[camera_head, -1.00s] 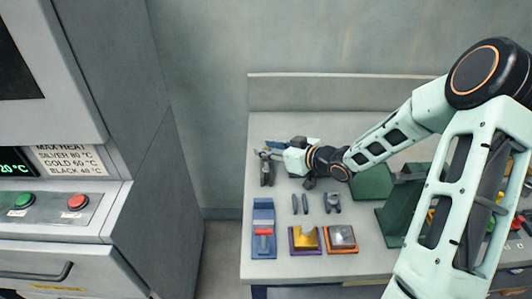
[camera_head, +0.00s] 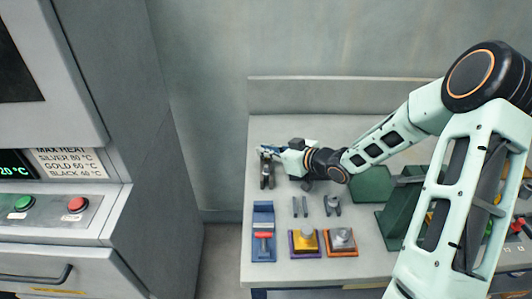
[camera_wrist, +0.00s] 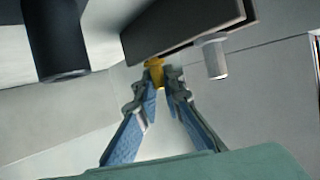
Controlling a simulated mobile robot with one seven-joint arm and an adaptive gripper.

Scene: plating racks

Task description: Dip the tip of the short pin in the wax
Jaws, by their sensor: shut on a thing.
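In the wrist view, my gripper (camera_wrist: 156,84) has its blue-sided fingers closed on a small yellow piece (camera_wrist: 154,70). It may be the short pin, but most of it is hidden between the fingers. In the head view my gripper (camera_head: 268,151) is over the back left of the bench, above dark upright tools (camera_head: 267,175). The held piece is too small to make out there. I cannot tell which thing is the wax.
A dark slab (camera_wrist: 185,28), a pale cylinder (camera_wrist: 214,57) and a black cylinder (camera_wrist: 58,45) are close to my fingers. Blue (camera_head: 263,253), purple (camera_head: 305,253) and orange (camera_head: 341,252) fixtures line the bench front. Green stands are right. A control cabinet (camera_head: 60,235) is left.

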